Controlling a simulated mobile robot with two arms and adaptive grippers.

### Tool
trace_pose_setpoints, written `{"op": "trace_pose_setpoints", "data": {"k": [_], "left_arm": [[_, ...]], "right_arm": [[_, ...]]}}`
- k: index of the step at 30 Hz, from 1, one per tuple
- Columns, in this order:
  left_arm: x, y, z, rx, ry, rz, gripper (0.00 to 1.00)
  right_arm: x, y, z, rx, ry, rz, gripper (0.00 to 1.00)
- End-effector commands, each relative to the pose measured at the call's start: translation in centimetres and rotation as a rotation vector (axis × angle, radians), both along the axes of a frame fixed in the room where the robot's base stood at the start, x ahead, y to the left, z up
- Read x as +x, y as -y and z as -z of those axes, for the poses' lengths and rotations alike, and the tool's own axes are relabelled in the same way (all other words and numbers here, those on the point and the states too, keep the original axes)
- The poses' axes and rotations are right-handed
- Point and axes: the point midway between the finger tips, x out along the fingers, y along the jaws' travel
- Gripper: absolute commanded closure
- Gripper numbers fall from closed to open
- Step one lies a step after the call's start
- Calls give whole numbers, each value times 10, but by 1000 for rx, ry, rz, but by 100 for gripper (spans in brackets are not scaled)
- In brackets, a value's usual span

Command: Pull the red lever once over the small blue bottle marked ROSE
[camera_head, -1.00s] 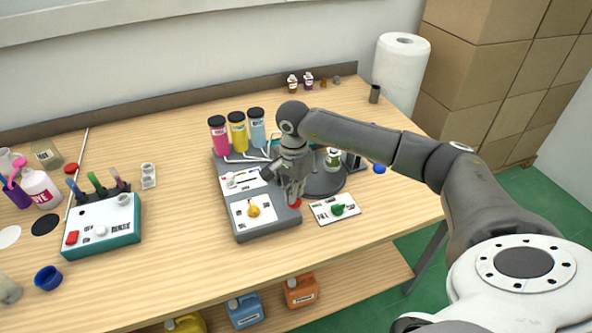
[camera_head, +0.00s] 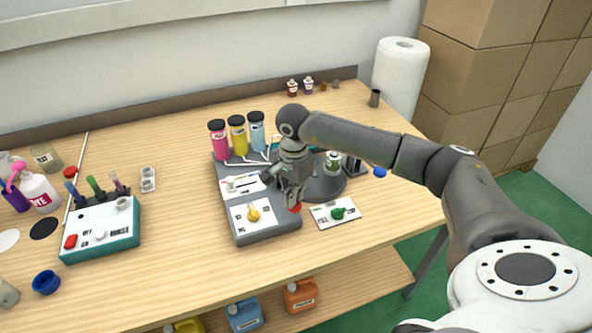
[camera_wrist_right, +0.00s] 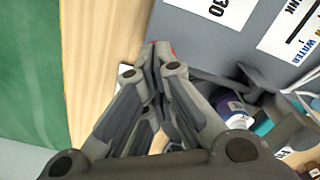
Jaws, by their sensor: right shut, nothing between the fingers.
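A red piece (camera_head: 295,208), likely the end of the red lever, shows just below my right gripper (camera_head: 292,202) at the right edge of the grey dispenser (camera_head: 268,232). In the right wrist view a sliver of red (camera_wrist_right: 154,43) shows at the fingertips of the right gripper (camera_wrist_right: 150,50). The fingers are shut and empty; I cannot tell whether they touch the red piece. A small bottle with a blue and white body (camera_wrist_right: 230,105) stands beside the fingers in the wrist view; I cannot read its label. My left gripper is out of view.
Pink (camera_head: 218,140), yellow (camera_head: 238,135) and blue (camera_head: 257,130) tubes stand at the dispenser's back. A white card with a green knob (camera_head: 338,213) is to the right. A teal box (camera_head: 105,240) stands left.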

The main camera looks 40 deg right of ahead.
Motion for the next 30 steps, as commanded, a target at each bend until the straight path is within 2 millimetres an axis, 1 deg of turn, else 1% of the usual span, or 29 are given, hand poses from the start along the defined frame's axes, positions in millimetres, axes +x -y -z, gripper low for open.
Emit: {"op": "trace_pose_setpoints", "data": {"k": [1, 3, 27, 30], "left_arm": [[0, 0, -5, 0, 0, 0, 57], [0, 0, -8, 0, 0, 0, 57], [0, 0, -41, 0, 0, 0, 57], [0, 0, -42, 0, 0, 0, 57]], "right_arm": [[0, 0, -7, 0, 1, 0, 100], [0, 0, -13, -1, 1, 0, 100], [0, 0, -77, 0, 1, 1, 100], [0, 0, -81, 0, 1, 1, 100]]}}
